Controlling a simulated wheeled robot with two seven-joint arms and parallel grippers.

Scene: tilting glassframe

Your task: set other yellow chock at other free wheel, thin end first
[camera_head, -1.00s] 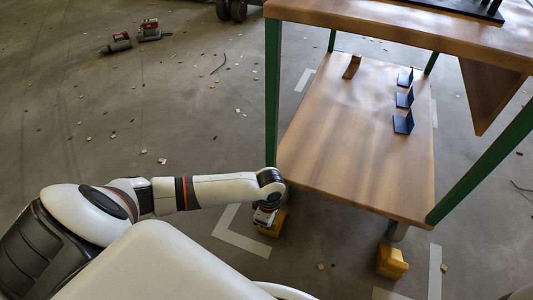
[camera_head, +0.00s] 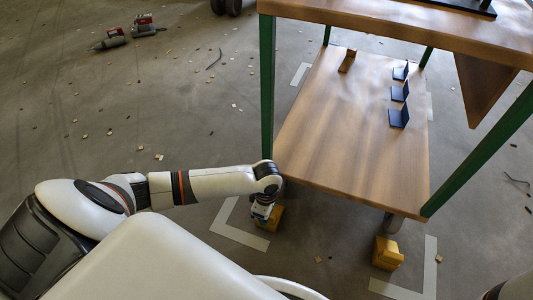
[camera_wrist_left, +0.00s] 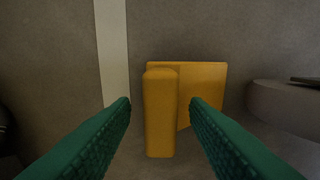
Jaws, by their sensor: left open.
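One yellow chock (camera_head: 274,219) lies on the floor near the cart's left front corner, partly hidden behind my left gripper (camera_head: 262,212). In the left wrist view this chock (camera_wrist_left: 205,80) shows an upright yellow bar, which lies between the two green fingers of my gripper (camera_wrist_left: 160,104). The fingers are open, with a gap on each side of the bar. A grey rounded part, likely the wheel (camera_wrist_left: 285,108), is to the right, apart from the chock. Another yellow chock (camera_head: 388,253) lies by the wheel (camera_head: 391,223) at the right front corner. My right gripper is out of view.
The cart has a wooden lower shelf (camera_head: 350,140) with several blue brackets (camera_head: 399,117) and a brown block (camera_head: 347,60). A green post (camera_head: 267,90) rises close to my left wrist. Pale tape corners (camera_head: 236,228) mark the floor. Power tools (camera_head: 110,38) lie far left.

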